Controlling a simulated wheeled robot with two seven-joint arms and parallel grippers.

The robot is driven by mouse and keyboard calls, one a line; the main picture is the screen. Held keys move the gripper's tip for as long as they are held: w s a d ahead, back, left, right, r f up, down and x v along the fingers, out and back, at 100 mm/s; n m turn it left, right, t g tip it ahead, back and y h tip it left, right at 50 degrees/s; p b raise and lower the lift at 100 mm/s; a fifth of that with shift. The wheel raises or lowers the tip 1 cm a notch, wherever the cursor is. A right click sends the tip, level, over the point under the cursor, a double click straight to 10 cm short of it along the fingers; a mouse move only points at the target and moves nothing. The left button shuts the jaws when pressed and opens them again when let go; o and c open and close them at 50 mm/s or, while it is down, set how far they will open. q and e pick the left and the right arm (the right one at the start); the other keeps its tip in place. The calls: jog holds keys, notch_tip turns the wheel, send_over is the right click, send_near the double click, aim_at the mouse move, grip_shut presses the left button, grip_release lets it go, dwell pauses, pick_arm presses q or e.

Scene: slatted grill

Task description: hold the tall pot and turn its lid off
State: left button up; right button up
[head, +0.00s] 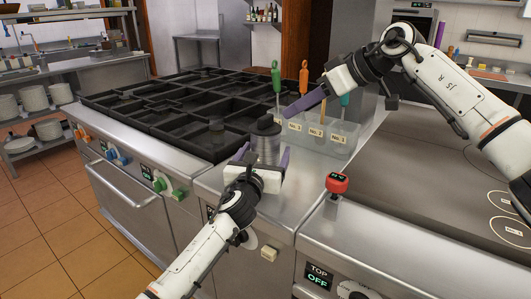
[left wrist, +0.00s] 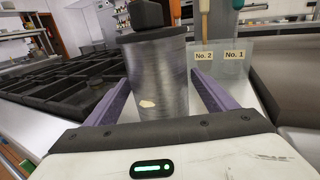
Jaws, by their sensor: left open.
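The tall pot (head: 265,148) is a grey metal cylinder standing upright on the steel counter beside the grill. Its dark lid (head: 266,127) with a block-like knob sits on top. My left gripper (head: 264,155) is open, with its purple fingers on either side of the pot. In the left wrist view the pot (left wrist: 160,80) stands between the fingers, with a gap visible at the right one; the lid (left wrist: 150,16) is cut off at the top. My right gripper (head: 294,112) is above and right of the lid, apart from it. Its fingers overlap, so its opening is unclear.
A clear bin (head: 338,139) with numbered compartments holds utensils with green and orange handles just behind the pot. The black slatted grill (head: 170,105) lies left. A red-topped device (head: 337,184) stands at the front right. A flat cooking surface (head: 430,175) lies right.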

pick_arm(q)
jog(key=c, duration=1.6)
jog(key=o, duration=1.6)
